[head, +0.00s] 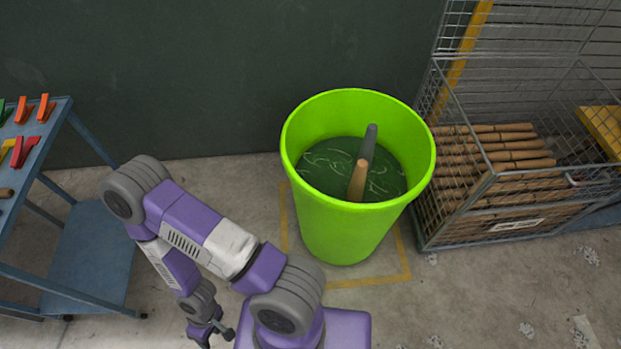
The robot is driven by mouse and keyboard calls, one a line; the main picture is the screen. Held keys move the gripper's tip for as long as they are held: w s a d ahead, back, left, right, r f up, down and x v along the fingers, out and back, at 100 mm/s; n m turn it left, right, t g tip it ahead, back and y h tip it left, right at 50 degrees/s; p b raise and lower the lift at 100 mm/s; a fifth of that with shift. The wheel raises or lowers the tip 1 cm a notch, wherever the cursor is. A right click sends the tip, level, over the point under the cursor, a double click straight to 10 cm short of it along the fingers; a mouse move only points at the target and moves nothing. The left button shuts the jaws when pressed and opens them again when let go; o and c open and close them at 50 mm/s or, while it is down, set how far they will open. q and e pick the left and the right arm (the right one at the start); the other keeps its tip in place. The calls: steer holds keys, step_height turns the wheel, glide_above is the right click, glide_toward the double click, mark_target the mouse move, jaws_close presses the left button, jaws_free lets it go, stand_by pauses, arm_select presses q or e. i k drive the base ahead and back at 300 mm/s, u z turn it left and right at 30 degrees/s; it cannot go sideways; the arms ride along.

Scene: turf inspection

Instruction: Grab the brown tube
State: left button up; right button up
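A brown tube (357,183) stands tilted inside a bright green bucket (345,232), near its front wall. Its lower end is hidden behind the bucket's rim. A grey tube (368,144) is just behind it, and the two overlap in view, so I cannot tell whether they touch. My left gripper (215,337) hangs low at the bottom of the head view, left of the bucket and well away from the tube. Its small dark fingers look spread apart with nothing between them. My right gripper is out of view.
A wire cage (480,206) with several brown sticks (500,155) stands right of the bucket. A blue rack (85,255) with red, orange and green clips stands at the left. The bucket stands within yellow floor lines (405,268).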

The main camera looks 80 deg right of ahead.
mark_target(356, 189)
steer(key=i, duration=0.85)
steer(key=z, duration=2.5)
